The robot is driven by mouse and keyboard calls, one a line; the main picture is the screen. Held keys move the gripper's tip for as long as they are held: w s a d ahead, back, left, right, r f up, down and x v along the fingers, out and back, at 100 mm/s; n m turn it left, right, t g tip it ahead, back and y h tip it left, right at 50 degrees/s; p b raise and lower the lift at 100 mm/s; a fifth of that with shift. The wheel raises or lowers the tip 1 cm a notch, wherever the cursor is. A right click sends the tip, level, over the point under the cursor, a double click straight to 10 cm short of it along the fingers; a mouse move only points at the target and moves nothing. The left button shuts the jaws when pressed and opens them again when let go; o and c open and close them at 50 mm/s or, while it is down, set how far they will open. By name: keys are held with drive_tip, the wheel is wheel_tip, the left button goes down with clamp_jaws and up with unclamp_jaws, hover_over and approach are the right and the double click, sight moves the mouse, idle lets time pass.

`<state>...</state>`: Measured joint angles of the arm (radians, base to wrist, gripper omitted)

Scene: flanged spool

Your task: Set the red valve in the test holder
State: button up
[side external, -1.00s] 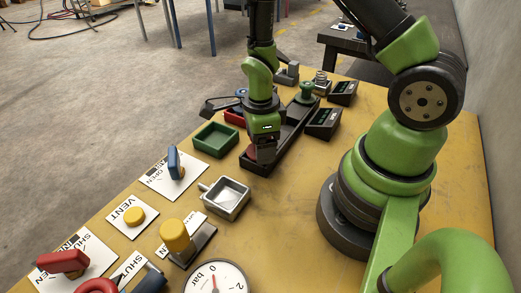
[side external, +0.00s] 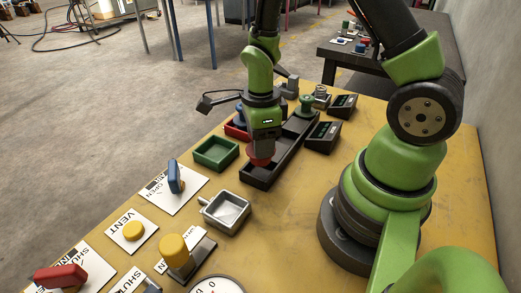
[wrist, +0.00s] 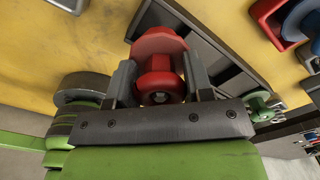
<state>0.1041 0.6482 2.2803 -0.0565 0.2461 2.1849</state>
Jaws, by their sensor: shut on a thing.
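The red valve is a flanged spool (wrist: 160,42). It is held between the two fingers of my gripper (wrist: 160,75) in the wrist view. In the side external view the red valve (side external: 260,161) hangs under my gripper (side external: 265,145), at the near end of a long black compartmented tray (side external: 258,179). Its lower flange looks just above the tray's rim. A green spool (side external: 306,102) stands at the tray's far end, and also shows in the wrist view (wrist: 260,104). I cannot tell for certain which fixture is the test holder.
A green bin (side external: 215,153) and a red bin (side external: 236,128) are left of the black tray. A silver square dish (side external: 226,211) is in front. A blue-handled valve panel (side external: 174,178) is at the left.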

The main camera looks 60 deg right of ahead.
wheel_tip(320, 180, up, 5)
drive_tip(key=shift+r, duration=0.1)
drive_tip(key=a+r+n, duration=0.1)
drive_tip(key=a+n, duration=0.8)
drive_tip(key=a, duration=0.3)
drive_tip(key=shift+a+f, duration=0.15)
drive_tip(key=shift+f, duration=2.3)
drive_tip(key=shift+a+f, duration=0.1)
drive_tip(key=shift+f, duration=2.35)
drive_tip(key=shift+f, duration=0.25)
drive_tip(key=o, duration=1.2)
drive_tip(key=shift+f, duration=0.1)
